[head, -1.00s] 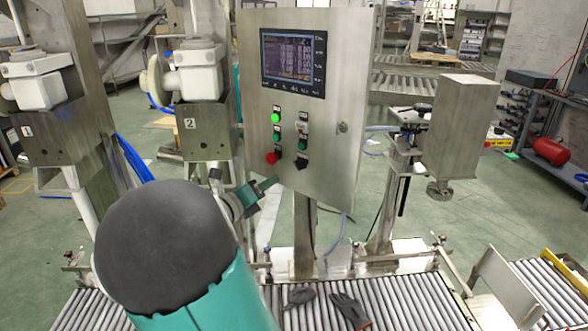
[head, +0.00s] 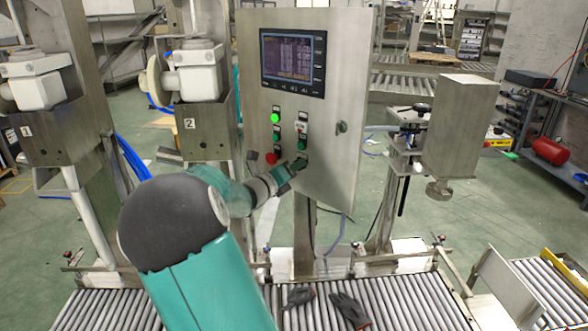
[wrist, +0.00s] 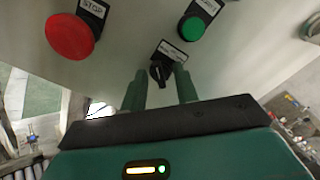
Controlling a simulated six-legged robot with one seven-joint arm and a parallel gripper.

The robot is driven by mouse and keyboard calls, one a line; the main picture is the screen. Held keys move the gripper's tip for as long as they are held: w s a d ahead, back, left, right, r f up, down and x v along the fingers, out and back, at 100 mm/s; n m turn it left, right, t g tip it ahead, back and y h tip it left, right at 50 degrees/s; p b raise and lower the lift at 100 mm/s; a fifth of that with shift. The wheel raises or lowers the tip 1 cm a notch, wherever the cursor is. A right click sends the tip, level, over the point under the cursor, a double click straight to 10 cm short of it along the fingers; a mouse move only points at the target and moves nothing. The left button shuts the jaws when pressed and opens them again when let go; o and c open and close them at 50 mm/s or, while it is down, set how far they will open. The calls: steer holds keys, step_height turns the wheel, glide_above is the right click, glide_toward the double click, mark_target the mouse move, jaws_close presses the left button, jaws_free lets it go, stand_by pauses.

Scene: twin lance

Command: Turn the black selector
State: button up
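The black selector (wrist: 158,72) shows in the wrist view, under a small label on the steel panel (head: 335,110). Its knob sits between the tips of my two green fingers. My gripper (wrist: 160,80) is open, with a gap on both sides of the knob. I cannot tell how far the tips are from the panel face. In the head view my gripper (head: 296,168) is at the lower right of the panel's button group, and it largely hides the selector there.
The red STOP button (wrist: 70,36) is left of the selector, and a green button (wrist: 193,28) is above right. A display (head: 293,62) fills the panel's upper part. Gloves (head: 350,308) lie on the roller conveyor (head: 400,300) below.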

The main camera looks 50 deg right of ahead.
jaws_close()
steer(key=shift+m, duration=0.4)
steer(key=shift+s+m, duration=0.15)
steer(key=shift+m, duration=3.85)
steer(key=shift+o, duration=0.2)
jaws_free()
steer(key=shift+a, duration=0.1)
